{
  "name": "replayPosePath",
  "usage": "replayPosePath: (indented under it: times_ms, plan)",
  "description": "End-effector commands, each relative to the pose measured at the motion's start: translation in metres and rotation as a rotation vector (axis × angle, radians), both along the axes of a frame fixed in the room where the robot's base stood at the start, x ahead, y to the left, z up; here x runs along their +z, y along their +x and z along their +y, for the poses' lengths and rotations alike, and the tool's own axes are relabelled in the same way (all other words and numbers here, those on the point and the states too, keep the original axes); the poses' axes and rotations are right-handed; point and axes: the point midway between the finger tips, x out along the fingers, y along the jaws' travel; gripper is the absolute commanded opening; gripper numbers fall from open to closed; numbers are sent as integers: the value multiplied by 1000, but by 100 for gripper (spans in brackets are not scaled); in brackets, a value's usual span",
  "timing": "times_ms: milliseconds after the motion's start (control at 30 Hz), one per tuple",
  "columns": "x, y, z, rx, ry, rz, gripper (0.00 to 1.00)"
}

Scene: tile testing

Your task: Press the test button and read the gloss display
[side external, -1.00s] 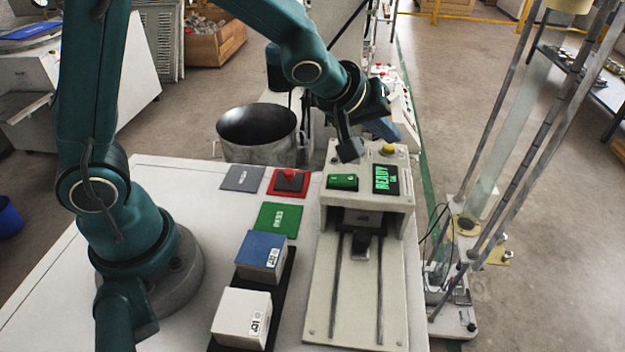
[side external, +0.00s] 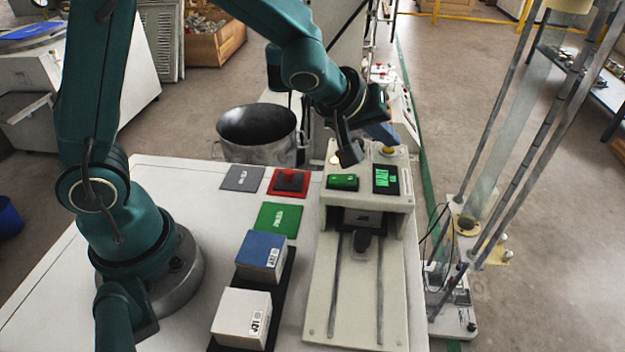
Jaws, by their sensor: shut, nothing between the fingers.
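The gloss tester (side external: 315,300) is a pale machine with a sliding bed between two rails. A green button plate (side external: 342,182) sits on the left of its top. The gloss display (side external: 386,177) is a dark screen on the right with green characters, too small and blurred to read surely. A tile (side external: 362,217) lies under the tester's head, mostly hidden by it. My gripper (side external: 350,155) is shut and empty, pointing down just behind and above the green button plate. I cannot tell whether its tip touches the tester's top.
A yellow knob (side external: 388,151) stands at the back right of the top. Left of the tester lie a grey pad (side external: 242,178), a red pad (side external: 272,191) and a green pad (side external: 278,220). Blue (side external: 262,252) and white (side external: 241,315) tile blocks sit on a black rack. A metal drum (side external: 256,135) stands behind.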

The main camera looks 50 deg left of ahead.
Motion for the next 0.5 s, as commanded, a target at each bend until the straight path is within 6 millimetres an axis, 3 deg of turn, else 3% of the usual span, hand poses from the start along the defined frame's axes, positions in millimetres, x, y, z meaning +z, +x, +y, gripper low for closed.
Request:
replayPosePath:
  times_ms: [500]
  plan:
    - [4, 0, 0, 4, -1, 1, 0]
